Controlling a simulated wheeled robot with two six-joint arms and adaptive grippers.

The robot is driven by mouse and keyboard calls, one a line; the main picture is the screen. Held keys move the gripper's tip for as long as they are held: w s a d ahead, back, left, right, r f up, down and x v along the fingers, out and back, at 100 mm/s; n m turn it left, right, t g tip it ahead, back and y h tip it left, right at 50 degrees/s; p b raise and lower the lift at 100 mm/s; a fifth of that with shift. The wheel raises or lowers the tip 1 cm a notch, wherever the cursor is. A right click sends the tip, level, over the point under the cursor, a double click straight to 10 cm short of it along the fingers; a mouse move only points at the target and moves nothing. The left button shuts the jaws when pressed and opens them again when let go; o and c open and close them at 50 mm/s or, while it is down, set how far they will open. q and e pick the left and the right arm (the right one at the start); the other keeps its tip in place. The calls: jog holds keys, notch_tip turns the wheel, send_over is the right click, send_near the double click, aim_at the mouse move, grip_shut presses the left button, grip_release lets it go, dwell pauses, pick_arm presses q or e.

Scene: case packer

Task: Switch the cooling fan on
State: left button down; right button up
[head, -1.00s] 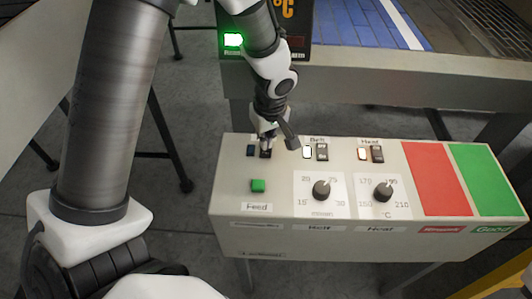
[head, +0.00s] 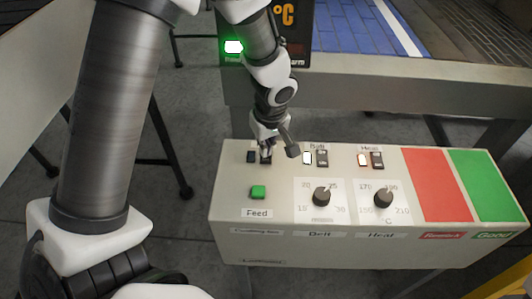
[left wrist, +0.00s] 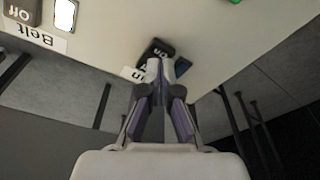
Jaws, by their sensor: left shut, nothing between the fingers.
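The fan switch (head: 266,158) is a small dark rocker at the left end of the control panel's top row. In the left wrist view the rocker (left wrist: 157,49) shows the marking "on". A dark blue lamp (head: 251,157) beside it looks unlit; it also shows in the left wrist view (left wrist: 182,67). The switch's label is mostly hidden by my gripper. My left gripper (head: 267,148) is shut and empty, its fingertips (left wrist: 154,67) right at the rocker's edge. I cannot tell whether they touch it. My right gripper is not in view.
The control panel (head: 300,222) also has lit Belt and Heat lamps with rockers (head: 322,158) (head: 377,160), a green Feed button (head: 258,192), two dials (head: 322,196) (head: 383,197), and red and green pads (head: 437,185) (head: 487,180). A blue conveyor (head: 360,25) runs behind.

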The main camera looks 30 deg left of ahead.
aim_at(266, 159)
pick_arm(q)
jog(key=shift+f+b, duration=1.1)
jog(key=shift+b, duration=0.05)
dwell(0.8)
jog(key=shift+r, duration=0.1)
jog(key=shift+r+p, duration=2.55)
jog(key=shift+r, duration=0.95)
